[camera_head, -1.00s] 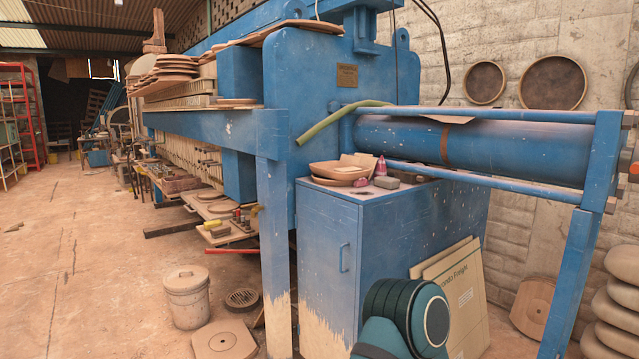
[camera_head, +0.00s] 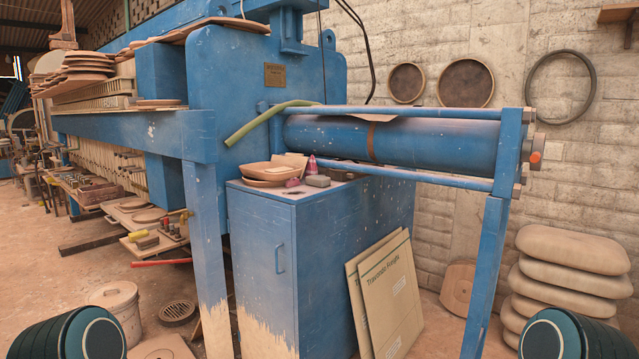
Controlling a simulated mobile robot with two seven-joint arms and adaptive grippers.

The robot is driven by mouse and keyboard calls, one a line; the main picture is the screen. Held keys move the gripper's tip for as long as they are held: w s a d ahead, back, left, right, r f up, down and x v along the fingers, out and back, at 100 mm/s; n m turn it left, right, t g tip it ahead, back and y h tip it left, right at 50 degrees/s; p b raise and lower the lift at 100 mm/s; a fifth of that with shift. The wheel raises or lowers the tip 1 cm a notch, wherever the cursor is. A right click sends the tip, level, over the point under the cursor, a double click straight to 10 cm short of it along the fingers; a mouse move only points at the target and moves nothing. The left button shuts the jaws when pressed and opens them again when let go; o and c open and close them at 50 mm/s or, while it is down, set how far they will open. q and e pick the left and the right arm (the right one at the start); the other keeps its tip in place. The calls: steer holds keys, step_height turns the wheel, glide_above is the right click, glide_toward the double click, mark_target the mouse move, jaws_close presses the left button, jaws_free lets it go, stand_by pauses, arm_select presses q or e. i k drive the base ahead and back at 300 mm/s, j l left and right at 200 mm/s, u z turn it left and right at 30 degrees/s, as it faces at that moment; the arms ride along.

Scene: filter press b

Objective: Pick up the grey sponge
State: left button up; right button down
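A small grey sponge (camera_head: 318,181) lies on top of the blue cabinet (camera_head: 262,214), near its right back part. A pink-purple bottle (camera_head: 312,164) stands just behind it, and a small pink item (camera_head: 293,182) lies to its left. A tan wooden bowl (camera_head: 262,172) sits further left on the cabinet top. Parts of both my arms show at the bottom left and bottom right corners, well below and apart from the sponge. Neither of my grippers is in view.
A blue press cylinder (camera_head: 430,141) and its lower rod run just above and behind the cabinet top. Cardboard sheets (camera_head: 390,300) lean on the cabinet's right side. A blue post (camera_head: 487,270) stands to the right.

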mark_target(321, 182)
steer(key=i+j+z, duration=0.45)
steer(key=i+j, duration=0.45)
